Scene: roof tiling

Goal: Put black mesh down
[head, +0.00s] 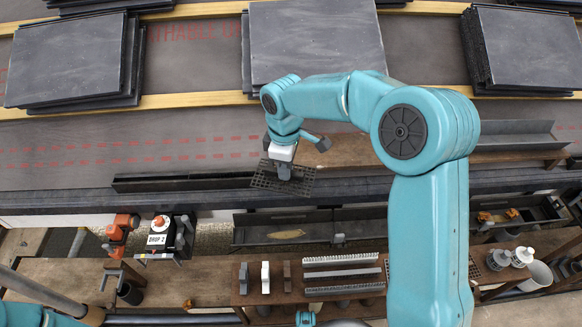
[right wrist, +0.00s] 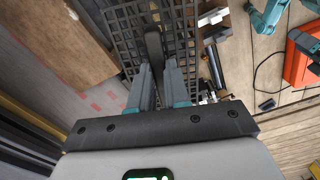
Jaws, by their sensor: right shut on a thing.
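A black mesh (head: 268,178) is a flat dark grid. In the head view it hangs at my right gripper (head: 284,172), over the dark eave strip at the roof's lower edge. In the right wrist view the mesh (right wrist: 122,35) spreads ahead of the fingers of my right gripper (right wrist: 158,75), which are shut on it. I cannot tell whether the mesh touches the eave below. My left gripper does not show clearly; only a bit of teal arm is at the lower left of the head view.
Stacks of slate tiles (head: 68,60) lie on the roof above wooden battens (head: 190,99). A wooden board (head: 350,150) lies right of the mesh. Below the eave, a gutter (head: 300,228) runs above a bench (head: 215,285) with several metal strips (head: 342,272). A device marked "DROP 2" (head: 160,239) stands left.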

